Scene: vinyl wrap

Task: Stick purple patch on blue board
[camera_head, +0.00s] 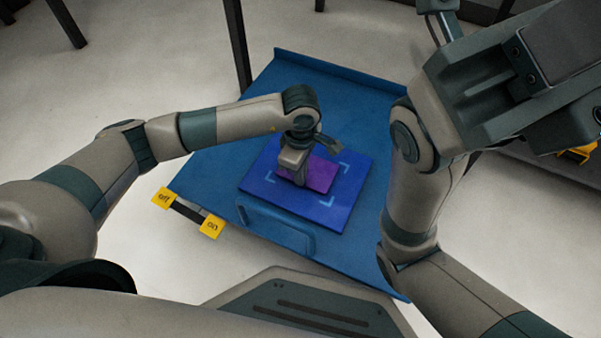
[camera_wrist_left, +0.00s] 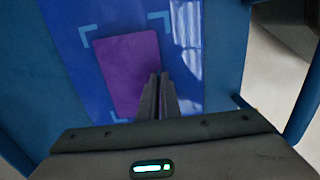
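The purple patch (camera_head: 321,176) lies over the blue board (camera_head: 347,205), inside the light-blue corner marks, at a slight angle to them. In the left wrist view the patch (camera_wrist_left: 125,70) also shows on the board (camera_wrist_left: 70,35), with gaps to the marks. My left gripper (camera_head: 297,180) points down at the patch. In the left wrist view its fingers (camera_wrist_left: 158,95) are close together over the patch's lower right part. I cannot tell whether they touch it. My right arm is folded at the right, and its gripper does not show.
The board lies on a larger blue table (camera_head: 330,90) with a raised back edge and a handle-like bar (camera_head: 275,228) in front. The table behind the board is clear.

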